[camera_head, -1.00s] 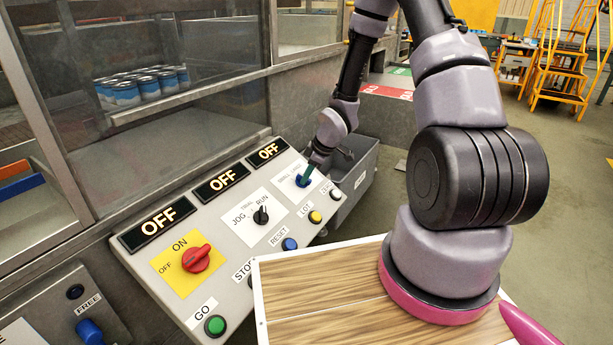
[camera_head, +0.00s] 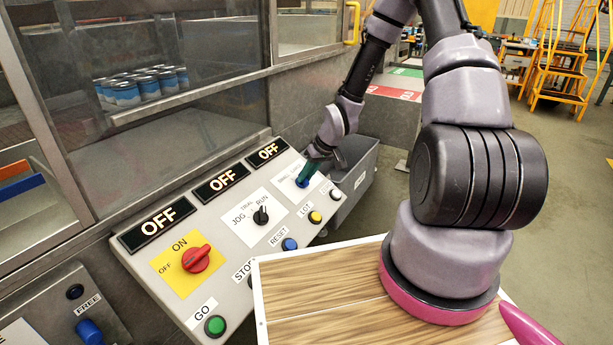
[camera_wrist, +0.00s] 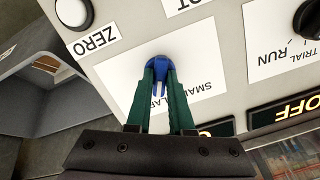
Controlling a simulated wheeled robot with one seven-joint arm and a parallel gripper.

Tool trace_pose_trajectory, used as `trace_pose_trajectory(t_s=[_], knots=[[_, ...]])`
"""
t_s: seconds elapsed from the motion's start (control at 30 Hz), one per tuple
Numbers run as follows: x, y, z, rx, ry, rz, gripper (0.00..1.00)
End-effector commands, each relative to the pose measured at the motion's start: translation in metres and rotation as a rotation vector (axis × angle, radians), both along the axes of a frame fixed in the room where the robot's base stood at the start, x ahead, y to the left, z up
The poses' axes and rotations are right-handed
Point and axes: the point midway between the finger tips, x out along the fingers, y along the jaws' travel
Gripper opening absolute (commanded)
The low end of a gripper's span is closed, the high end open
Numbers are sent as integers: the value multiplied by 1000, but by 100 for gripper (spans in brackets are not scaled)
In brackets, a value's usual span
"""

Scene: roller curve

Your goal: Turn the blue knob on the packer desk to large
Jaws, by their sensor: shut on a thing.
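The blue knob (camera_wrist: 158,70) sits on a white label plate (camera_wrist: 190,92) marked with "SMALL" and a partly covered "LAR..." on the packer desk (camera_head: 225,240). My gripper (camera_wrist: 160,80) has green fingers, one on each side of the knob, and is shut on it. In the head view the knob (camera_head: 302,182) shows just below my gripper (camera_head: 306,175), at the far right end of the desk. The fingers hide part of the knob and of the lettering, so I cannot tell exactly where it points.
A black JOG/RUN selector (camera_head: 261,215), a red ON/OFF switch (camera_head: 196,258) and several push buttons share the desk. Three OFF displays line its back edge. A grey bin (camera_head: 358,165) stands beyond the desk. My wooden-topped base is in front.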

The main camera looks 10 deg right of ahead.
Motion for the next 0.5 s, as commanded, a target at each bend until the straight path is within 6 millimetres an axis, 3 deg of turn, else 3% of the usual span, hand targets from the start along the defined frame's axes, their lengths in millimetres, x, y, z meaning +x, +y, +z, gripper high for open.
trace_pose_trajectory(t_s=[0.5], knots=[[0, 0, 0, 24, 26, -63, 0]])
